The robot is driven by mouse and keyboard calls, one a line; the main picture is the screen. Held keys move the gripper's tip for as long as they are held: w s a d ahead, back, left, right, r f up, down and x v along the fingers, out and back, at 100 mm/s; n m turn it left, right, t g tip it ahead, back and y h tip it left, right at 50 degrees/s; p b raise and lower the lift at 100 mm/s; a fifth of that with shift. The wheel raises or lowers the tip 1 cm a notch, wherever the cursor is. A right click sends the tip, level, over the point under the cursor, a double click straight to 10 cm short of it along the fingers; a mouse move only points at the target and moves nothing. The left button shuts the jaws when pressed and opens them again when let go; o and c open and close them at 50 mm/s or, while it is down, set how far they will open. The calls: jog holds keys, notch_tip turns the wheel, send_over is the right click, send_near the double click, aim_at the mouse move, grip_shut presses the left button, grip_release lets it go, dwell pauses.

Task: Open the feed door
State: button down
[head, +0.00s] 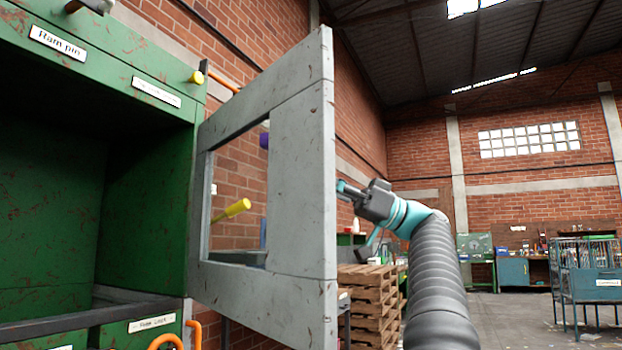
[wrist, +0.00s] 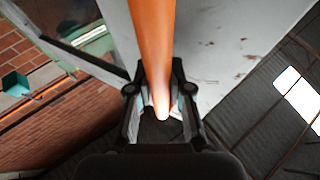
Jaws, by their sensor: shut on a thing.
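The feed door, a scuffed grey panel (head: 302,180) with a square window opening, stands swung out from the green machine (head: 60,85) in the head view. Its left edge meets the machine's right side. My gripper (head: 347,189) is at the door's free right edge, partly hidden behind it. In the wrist view my gripper (wrist: 154,90) is shut on an orange handle (wrist: 153,40), a smooth bar running between the two fingers. The grey door face (wrist: 215,45) shows right behind the handle. The handle is hidden by the door in the head view.
The machine's dark bay (head: 50,200) is exposed left of the door. A yellow lever (head: 232,210) and a purple knob (head: 264,141) show through the window. Wooden pallets (head: 368,305) are stacked beyond the door. A blue wire cage (head: 590,275) stands far right, with open floor before it.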

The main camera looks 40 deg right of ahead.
dwell(0.3)
jog(key=c, duration=1.1)
grip_release()
jog(key=shift+o, duration=0.2)
jog(key=shift+d, duration=0.1)
jog(key=v, duration=1.2)
jog(key=shift+s, duration=0.1)
